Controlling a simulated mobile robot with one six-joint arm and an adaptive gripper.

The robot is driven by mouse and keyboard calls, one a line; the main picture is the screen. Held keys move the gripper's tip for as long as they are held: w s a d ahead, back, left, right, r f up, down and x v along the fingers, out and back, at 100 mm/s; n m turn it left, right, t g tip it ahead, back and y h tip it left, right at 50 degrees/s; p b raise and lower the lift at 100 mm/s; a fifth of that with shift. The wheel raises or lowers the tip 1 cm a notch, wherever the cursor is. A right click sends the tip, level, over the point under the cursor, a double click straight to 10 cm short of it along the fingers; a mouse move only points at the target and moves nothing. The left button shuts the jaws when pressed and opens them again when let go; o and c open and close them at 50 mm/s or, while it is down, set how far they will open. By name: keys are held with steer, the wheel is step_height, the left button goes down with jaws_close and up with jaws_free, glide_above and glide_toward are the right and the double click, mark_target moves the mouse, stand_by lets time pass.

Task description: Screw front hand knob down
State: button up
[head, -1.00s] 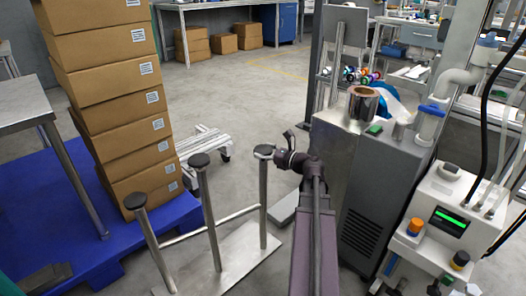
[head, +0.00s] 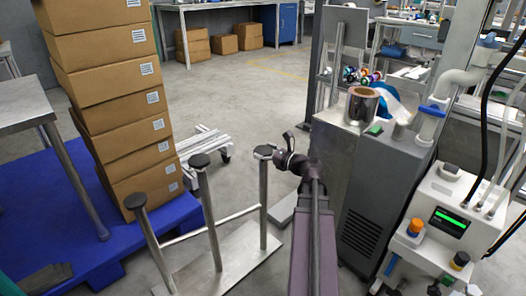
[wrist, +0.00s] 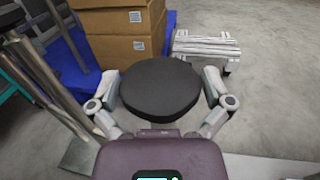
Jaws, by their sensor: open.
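A metal stand (head: 222,258) carries three upright posts, each topped by a round black knob. The left knob (head: 135,201), the middle knob (head: 200,160) and the right knob (head: 264,150) all show in the head view. My gripper (head: 279,147) is at the right post's top, just right of its knob, which it partly hides. In the wrist view a large black knob (wrist: 160,90) lies between the spread fingers of my gripper (wrist: 161,82). The fingers are open, one on each side of it. I cannot tell whether either finger touches the rim.
Stacked cardboard boxes (head: 112,110) stand on a blue pallet (head: 180,215) at the left. A grey machine cabinet (head: 375,190) with a copper-coloured reel (head: 362,105) stands close right of my arm. A low white slatted trolley (head: 205,148) is behind the posts.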

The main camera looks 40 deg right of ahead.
steer(key=shift+s, duration=0.1)
steer(key=v, duration=1.1)
steer(key=shift+s, duration=0.4)
steer(key=shift+d, duration=0.15)
stand_by(0.3)
